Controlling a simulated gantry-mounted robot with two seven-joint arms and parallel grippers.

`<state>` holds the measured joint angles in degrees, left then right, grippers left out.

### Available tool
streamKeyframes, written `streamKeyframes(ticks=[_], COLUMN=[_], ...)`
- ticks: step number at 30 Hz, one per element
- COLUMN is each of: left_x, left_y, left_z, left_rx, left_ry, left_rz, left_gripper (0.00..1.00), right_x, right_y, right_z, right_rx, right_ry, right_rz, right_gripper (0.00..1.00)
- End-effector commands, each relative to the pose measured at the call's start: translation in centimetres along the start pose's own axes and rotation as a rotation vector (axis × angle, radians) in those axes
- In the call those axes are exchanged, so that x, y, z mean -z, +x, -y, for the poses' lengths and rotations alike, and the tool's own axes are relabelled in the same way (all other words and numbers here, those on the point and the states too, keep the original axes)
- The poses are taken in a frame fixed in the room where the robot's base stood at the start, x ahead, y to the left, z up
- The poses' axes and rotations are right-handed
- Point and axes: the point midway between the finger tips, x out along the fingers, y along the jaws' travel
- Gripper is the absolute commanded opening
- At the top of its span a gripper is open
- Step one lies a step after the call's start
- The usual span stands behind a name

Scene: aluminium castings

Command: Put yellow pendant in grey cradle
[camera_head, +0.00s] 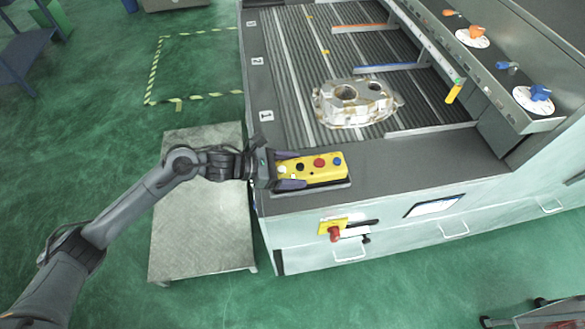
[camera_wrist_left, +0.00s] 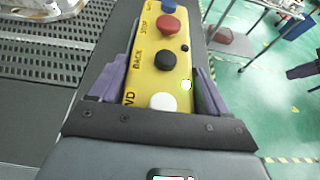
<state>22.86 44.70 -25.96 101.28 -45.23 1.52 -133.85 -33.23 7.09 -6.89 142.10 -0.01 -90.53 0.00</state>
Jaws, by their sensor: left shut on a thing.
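The yellow pendant (camera_head: 325,176) has white, black, red and blue buttons on its upper face. My left gripper (camera_head: 302,170) is shut on its near end, with a purple finger along each long side. The left wrist view shows the pendant (camera_wrist_left: 150,82) between the fingers, with lettering beside its buttons. A grey cradle (camera_head: 328,191) shows as a thin rim under and in front of the pendant, at the machine's front left corner. The pendant covers most of it, and I cannot tell whether the two touch. My right gripper is not in view.
A metal casting (camera_head: 357,117) sits on the ribbed conveyor bed (camera_head: 290,60) behind the pendant. A yellow panel with a red knob (camera_head: 335,234) is on the machine's front face. A grey metal platform (camera_head: 202,235) lies below my left arm. Green floor is open at left.

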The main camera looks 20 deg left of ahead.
Motion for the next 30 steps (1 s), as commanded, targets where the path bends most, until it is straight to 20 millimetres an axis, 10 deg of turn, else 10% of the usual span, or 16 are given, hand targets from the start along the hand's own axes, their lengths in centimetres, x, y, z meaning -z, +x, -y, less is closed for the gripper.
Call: streamKeyframes(ticks=[3,4,8,20,30], left_x=[0.1,0.2,0.2,-0.1,0.2], left_y=[0.1,0.1,0.1,-0.3,-5.8], left_z=[-0.1,0.0,0.0,0.0,0.0], left_rx=[-0.001,0.000,0.000,-0.001,-0.002], left_ry=[0.003,0.001,0.000,0.000,0.003], left_rz=[0.003,0.000,0.000,-0.001,-0.004], left_gripper=[0.26,0.80,0.99,1.00,1.00], right_x=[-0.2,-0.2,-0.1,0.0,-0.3], right_y=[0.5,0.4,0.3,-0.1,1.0], right_z=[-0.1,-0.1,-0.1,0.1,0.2], right_rx=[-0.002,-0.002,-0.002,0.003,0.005], right_ry=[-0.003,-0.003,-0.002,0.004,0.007], right_rz=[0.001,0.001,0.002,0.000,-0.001], right_gripper=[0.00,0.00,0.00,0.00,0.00])
